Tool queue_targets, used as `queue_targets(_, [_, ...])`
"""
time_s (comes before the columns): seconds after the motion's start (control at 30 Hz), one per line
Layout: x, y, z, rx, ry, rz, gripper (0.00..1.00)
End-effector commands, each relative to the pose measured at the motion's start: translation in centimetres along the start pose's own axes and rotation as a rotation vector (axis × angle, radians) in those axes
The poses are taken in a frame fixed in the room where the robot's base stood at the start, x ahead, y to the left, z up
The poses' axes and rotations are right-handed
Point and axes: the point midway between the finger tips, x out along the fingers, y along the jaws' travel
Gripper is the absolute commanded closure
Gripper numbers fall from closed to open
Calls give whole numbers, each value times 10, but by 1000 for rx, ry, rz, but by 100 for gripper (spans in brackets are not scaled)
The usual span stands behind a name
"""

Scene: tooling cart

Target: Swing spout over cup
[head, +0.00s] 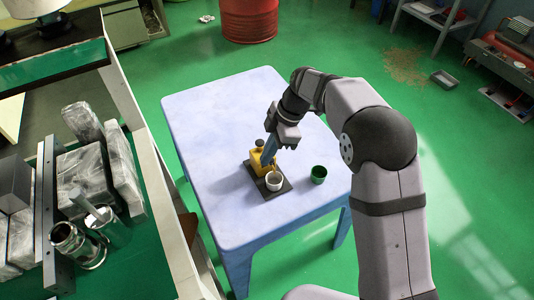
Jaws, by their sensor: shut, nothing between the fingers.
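A yellow dispenser (261,163) with a round knob on top (260,143) stands on a dark base plate (270,195) on the table. The spout is not clearly made out; the fingers partly hide that area.
The pale blue table (215,115) is otherwise clear, with free room behind and left of the plate. A green-topped bench (130,270) with wrapped blocks (85,175) and metal parts runs along the left. A red drum (248,20) stands behind the table.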

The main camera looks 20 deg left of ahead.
Motion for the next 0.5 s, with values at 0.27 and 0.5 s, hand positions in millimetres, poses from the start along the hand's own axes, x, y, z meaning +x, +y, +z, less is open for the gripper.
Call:
queue_targets(0.27, [2,-10,-1,-1,0,1,100])
queue_targets(0.5, [0,-13,-2,-1,0,1,100])
